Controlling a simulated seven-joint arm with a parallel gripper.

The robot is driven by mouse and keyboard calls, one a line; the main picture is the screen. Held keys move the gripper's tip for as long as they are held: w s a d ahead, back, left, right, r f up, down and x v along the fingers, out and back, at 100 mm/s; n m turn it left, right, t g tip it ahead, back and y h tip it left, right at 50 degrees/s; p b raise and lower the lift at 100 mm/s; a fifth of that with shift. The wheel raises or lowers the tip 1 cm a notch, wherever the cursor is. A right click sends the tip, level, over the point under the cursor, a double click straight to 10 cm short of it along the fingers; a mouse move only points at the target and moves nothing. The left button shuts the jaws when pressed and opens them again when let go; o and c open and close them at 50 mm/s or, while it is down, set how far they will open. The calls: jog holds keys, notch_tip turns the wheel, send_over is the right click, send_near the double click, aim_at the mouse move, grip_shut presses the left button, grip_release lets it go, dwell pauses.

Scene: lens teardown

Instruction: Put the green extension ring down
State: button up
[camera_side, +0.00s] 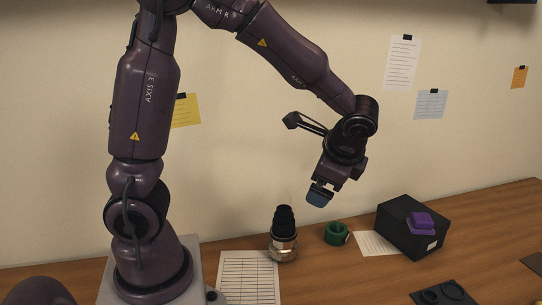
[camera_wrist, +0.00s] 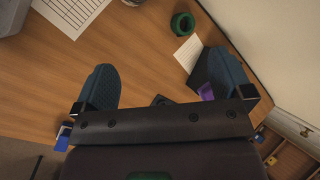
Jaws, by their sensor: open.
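The green extension ring (camera_side: 337,233) rests on the wooden table, between the lens and the black box. It also shows near the top of the wrist view (camera_wrist: 182,25), standing free with nothing gripping it. My gripper (camera_side: 319,196) is in the air above the table, up and slightly left of the ring in the side view. In the wrist view its two blue fingers (camera_wrist: 163,84) are wide apart with nothing between them.
A black and silver lens (camera_side: 284,240) stands left of the ring. Printed sheets lie beside the lens (camera_side: 249,279) and under the box's left side (camera_side: 377,243). A dark tray (camera_side: 443,294) lies in front.

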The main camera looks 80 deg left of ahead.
jog(key=s+d+r+n+t+h, duration=0.5)
jog(key=s+d+r+n+h, duration=0.1)
jog(key=s, duration=0.6)
jog(key=shift+s+r+n, duration=0.4)
jog(key=shift+r+n, duration=0.5)
jog(key=shift+r, duration=0.35)
